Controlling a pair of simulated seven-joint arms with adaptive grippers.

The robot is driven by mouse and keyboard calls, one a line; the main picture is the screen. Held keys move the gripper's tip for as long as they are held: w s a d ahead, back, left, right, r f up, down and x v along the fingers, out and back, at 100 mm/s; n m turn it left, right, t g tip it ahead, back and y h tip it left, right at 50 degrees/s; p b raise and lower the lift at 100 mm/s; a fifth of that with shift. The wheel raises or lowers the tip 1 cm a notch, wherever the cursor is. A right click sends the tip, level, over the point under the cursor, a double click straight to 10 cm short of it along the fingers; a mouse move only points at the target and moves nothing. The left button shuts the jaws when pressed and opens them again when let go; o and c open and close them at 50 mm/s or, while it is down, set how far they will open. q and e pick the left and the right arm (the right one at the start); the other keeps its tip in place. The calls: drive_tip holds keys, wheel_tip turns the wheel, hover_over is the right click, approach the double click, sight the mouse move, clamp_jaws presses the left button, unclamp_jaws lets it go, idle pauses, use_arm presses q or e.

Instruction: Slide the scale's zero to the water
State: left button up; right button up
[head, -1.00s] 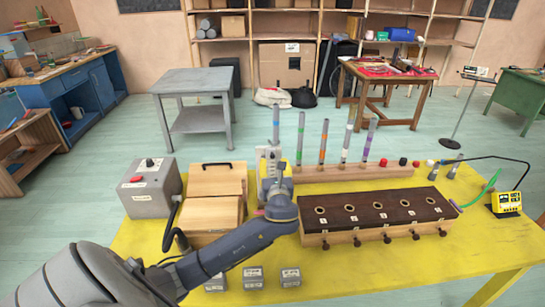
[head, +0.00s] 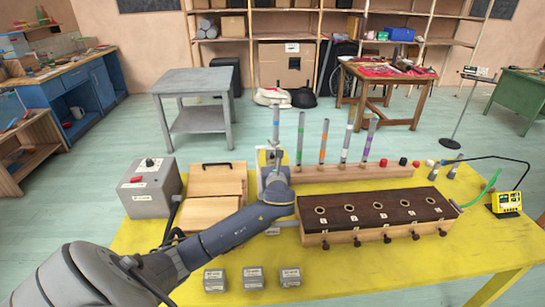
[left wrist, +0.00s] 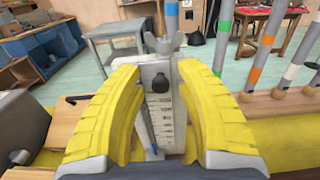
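The white scale (left wrist: 160,124) with dark tick marks stands upright in the left wrist view. A black knob (left wrist: 158,82) is on its upper part, and a grey wing nut (left wrist: 165,42) is above it. A thin blue strip (left wrist: 151,130) shows along its left side; I cannot make out a water level. My left gripper (left wrist: 158,72) is open, with one yellow finger on each side of the scale and knob, and seems to hold nothing. In the head view the left gripper (head: 271,157) hides most of the scale. My right gripper is out of view.
A wooden rack with upright tubes (head: 323,142) stands right of the scale. Wooden boxes (head: 218,180) and a grey control box (head: 150,190) stand left. A dark-topped box with holes (head: 378,210) is front right. Small grey blocks (head: 253,278) lie near the front.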

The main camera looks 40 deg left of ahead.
use_arm(q)
clamp_jaws()
idle(0.6)
drive_tip(key=c, duration=0.6)
unclamp_jaws()
drive_tip(key=o, duration=0.8)
drive_tip(key=shift+s+d, duration=0.1)
drive_tip(key=v, duration=1.1)
drive_tip(key=shift+s+d, duration=0.25)
drive_tip(key=shift+d, duration=0.1)
